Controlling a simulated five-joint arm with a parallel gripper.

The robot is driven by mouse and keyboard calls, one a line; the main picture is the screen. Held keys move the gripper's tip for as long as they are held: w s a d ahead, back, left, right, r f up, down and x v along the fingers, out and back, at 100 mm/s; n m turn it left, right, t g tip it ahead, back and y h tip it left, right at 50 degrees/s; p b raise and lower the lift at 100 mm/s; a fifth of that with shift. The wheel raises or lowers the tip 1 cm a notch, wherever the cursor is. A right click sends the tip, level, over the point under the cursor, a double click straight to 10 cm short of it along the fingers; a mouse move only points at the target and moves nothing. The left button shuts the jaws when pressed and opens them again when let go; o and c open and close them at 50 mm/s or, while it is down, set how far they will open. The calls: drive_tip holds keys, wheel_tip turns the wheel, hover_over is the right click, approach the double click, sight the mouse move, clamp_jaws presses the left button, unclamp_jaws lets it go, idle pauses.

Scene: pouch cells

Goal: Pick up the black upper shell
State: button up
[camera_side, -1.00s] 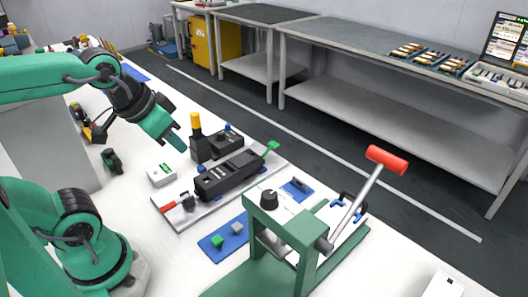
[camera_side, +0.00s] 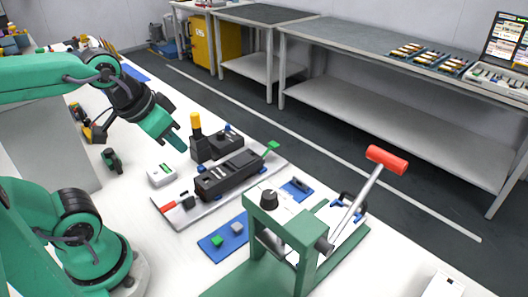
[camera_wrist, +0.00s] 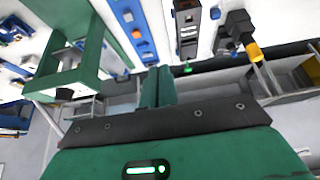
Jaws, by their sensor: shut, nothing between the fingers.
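A long black block (camera_side: 230,176), which may be the black upper shell, lies on a light base plate (camera_side: 180,219) in the side view. It also shows near the top of the wrist view (camera_wrist: 187,28). A smaller dark piece lies on the blue mat behind the press, so I cannot tell for certain which is the shell. My gripper (camera_side: 179,143) is shut and empty, raised above the bench and to the left of the black block. Its green fingers (camera_wrist: 158,87) show together in the wrist view.
A green press (camera_side: 285,225) with a red-handled lever (camera_side: 387,159) stands in front. A black fixture with a yellow knob (camera_side: 196,122) is behind the block. A blue mat (camera_side: 208,247) holds small blocks. A white box (camera_side: 161,175) sits left of the plate.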

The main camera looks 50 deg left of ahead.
drive_tip(key=o, duration=1.7)
drive_tip(key=g, duration=0.5)
hover_over(236, 162)
drive_tip(key=f, duration=1.3)
drive_tip(key=shift+s+d, duration=0.1)
drive_tip(key=shift+d, duration=0.2)
drive_tip(key=shift+w+a+f+g, duration=0.15)
drive_tip(key=shift+w+f+g, duration=0.15)
drive_tip(key=shift+f, duration=0.15)
drive_tip(key=shift+s+a+f, duration=0.1)
drive_tip(key=shift+s+f, duration=0.05)
drive_tip(key=shift+f, duration=1.85)
drive_tip(key=shift+s+a+f, duration=0.1)
drive_tip(key=shift+f, duration=1.85)
